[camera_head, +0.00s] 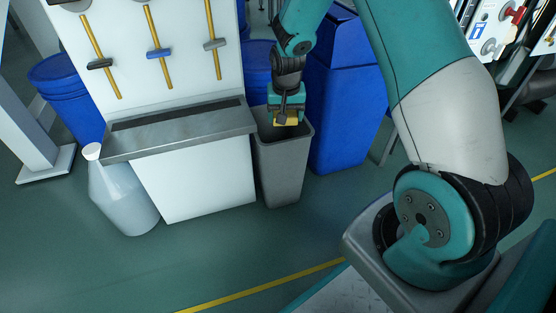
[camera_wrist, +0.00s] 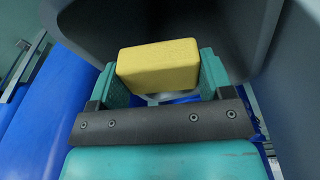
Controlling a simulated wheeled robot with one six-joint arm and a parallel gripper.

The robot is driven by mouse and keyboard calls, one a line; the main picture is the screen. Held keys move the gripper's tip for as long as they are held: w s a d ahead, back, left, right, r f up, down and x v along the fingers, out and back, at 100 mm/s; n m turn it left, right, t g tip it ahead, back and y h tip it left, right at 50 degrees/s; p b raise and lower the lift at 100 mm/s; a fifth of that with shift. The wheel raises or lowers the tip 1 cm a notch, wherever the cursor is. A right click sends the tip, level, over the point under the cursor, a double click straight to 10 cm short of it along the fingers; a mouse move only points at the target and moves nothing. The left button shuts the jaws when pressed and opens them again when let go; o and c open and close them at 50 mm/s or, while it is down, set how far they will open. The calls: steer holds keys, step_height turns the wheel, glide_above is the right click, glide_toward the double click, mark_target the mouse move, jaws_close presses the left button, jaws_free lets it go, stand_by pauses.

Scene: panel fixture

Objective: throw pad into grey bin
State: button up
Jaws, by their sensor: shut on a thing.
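The pad is a yellow block (camera_wrist: 158,64), held between the two teal fingers of my gripper (camera_wrist: 158,82) in the wrist view. In the head view my gripper (camera_head: 288,117) points down over the open top of the grey bin, with the yellow pad (camera_head: 290,118) showing at its tip. The grey bin (camera_head: 284,170) stands upright on the floor between the white panel fixture and a blue bin. The bin's inner wall (camera_wrist: 225,25) surrounds the pad in the wrist view. The bin's bottom is mostly hidden.
Blue bins (camera_head: 345,95) stand right and behind. The floor in front is clear.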

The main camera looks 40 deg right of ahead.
steer(key=o, duration=1)
steer(key=r+p, duration=0.1)
steer(key=r, duration=0.1)
steer(key=r+p, duration=0.2)
steer(key=r, duration=0.1)
steer(key=s+r+p, duration=0.1)
steer(key=r+p, duration=0.1)
steer(key=shift+a+r, duration=0.35)
